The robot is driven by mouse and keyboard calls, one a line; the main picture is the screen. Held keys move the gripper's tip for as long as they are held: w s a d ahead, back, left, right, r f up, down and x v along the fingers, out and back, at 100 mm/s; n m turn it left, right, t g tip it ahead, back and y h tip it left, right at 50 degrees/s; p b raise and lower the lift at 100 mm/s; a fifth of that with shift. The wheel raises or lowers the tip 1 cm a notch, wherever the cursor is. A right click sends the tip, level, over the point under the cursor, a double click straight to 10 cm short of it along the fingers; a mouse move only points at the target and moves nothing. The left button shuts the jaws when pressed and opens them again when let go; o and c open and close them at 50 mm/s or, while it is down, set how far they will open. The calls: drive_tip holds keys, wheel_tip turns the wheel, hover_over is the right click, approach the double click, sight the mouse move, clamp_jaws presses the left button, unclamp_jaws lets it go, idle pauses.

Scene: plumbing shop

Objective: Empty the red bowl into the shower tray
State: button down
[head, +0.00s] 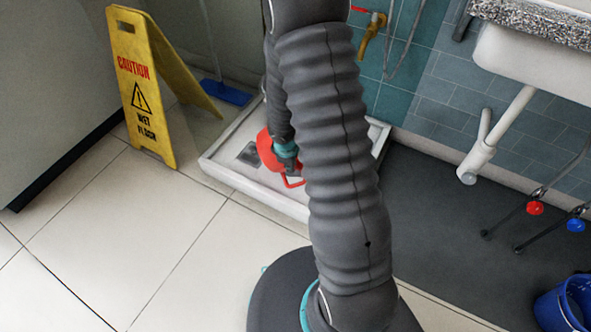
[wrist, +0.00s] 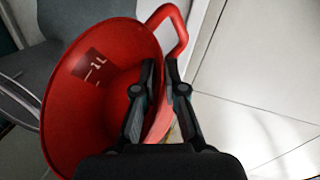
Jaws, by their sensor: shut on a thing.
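The red bowl (head: 267,152) is in the head view above the white shower tray (head: 250,187), partly hidden behind my arm. It looks tilted there. My gripper (head: 287,156) is shut on the bowl's rim. In the wrist view my gripper's fingers (wrist: 161,75) straddle the wall of the bowl (wrist: 75,115), near its loop handle. The inside of the bowl shows a dark square mark with light lettering, and I see no loose contents in the visible part. The right part of the tray is hidden by my arm.
A yellow caution sign (head: 146,85) stands left of the tray, with a blue floor squeegee (head: 226,93) behind it. A white sink (head: 535,62) with a drainpipe hangs at right. A blue bucket (head: 566,305) stands at lower right. The tiled floor at front left is clear.

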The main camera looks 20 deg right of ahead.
drive_tip(key=a+f+g+h+b, duration=0.1)
drive_tip(key=h, duration=0.2)
drive_tip(key=w+a+f+n+g+h+b, duration=0.1)
drive_tip(key=h+b, duration=0.1)
drive_tip(key=h, duration=0.2)
drive_tip(key=a+f+g+h+b, duration=0.1)
drive_tip(key=f+h+b, duration=0.1)
drive_tip(key=h, duration=0.1)
drive_tip(key=shift+w+a+g+h, duration=0.3)
drive_tip(key=shift+a+g+h, duration=0.05)
drive_tip(key=shift+g+h, duration=0.05)
